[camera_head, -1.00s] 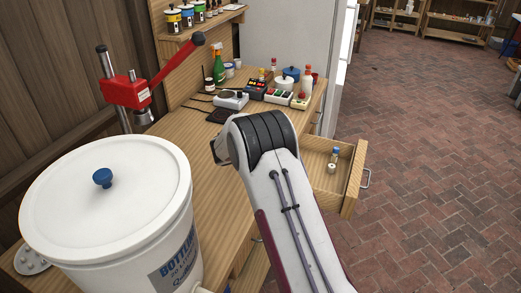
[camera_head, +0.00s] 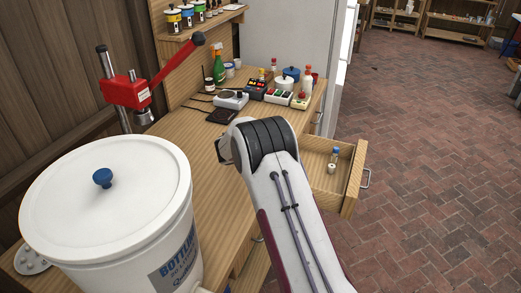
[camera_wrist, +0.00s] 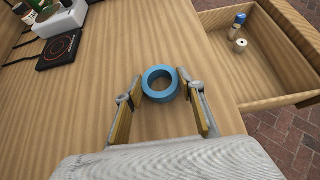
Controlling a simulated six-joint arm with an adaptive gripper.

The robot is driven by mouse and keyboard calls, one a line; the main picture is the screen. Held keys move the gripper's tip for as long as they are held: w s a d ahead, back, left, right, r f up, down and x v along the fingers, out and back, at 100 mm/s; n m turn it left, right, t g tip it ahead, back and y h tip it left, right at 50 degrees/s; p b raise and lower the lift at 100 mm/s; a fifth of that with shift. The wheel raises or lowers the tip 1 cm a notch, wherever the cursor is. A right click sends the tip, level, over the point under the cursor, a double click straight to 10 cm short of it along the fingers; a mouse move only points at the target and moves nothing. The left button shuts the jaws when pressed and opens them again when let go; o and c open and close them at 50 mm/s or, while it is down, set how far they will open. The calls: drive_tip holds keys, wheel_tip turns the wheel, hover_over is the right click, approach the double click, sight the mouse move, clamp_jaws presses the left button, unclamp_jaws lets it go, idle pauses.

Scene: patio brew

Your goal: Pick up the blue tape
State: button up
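The blue tape (camera_wrist: 147,87) is a ring-shaped roll lying flat on the wooden workbench (camera_wrist: 100,95). In the wrist view it sits at the fingertips of my gripper (camera_wrist: 156,98), with one finger on its left and one on its right. The fingers are spread apart and the tape lies between and just beyond their tips. I cannot tell whether either finger touches it. In the head view the tape and the gripper fingers are hidden behind my arm.
An open drawer (camera_head: 317,179) juts out on the right with small bottles inside. A white bucket (camera_head: 75,215) with a lid and a red capping press (camera_head: 128,92) stand at the left. A black scale (camera_wrist: 60,49) and other items stand farther back on the bench.

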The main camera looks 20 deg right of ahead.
drive_tip(key=shift+c, duration=0.7)
drive_tip(key=shift+r, duration=0.1)
wheel_tip(320, 180, up, 10)
idle(0.8)
